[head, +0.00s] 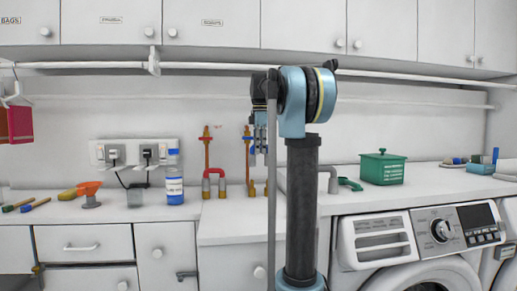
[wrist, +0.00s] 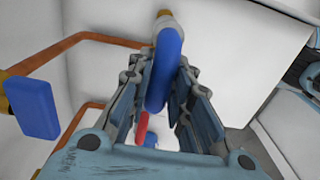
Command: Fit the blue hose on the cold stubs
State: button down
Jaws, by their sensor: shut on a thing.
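The blue hose (wrist: 164,75) is between the fingers of my gripper (wrist: 158,100) in the wrist view, and my gripper is shut on it. A pale collar (wrist: 168,27) and a small brass piece, likely a stub (wrist: 163,13), show at its far end; I cannot tell whether they are joined. In the head view my gripper (head: 259,145) points down in front of the cold copper pipe (head: 247,155). Brass stubs (head: 252,189) stand below it on the counter. The hose is not clear in the head view. A blue valve handle (wrist: 33,108) is at left in the wrist view.
A red hose (head: 213,174) is bent over the stubs to the left. A blue-labelled bottle (head: 174,185), a cup (head: 135,197) and an orange funnel (head: 89,190) stand further left. A green box (head: 382,168) is right of my arm. A rail (head: 210,67) runs above.

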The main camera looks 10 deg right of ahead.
jog(key=shift+f, duration=2.35)
jog(key=shift+s+f, duration=0.1)
jog(key=shift+f, duration=2.3)
jog(key=c, duration=1.4)
grip_release()
jog(key=shift+o, duration=0.2)
notch_tip(320, 180, up, 12)
jog(key=shift+f, duration=0.1)
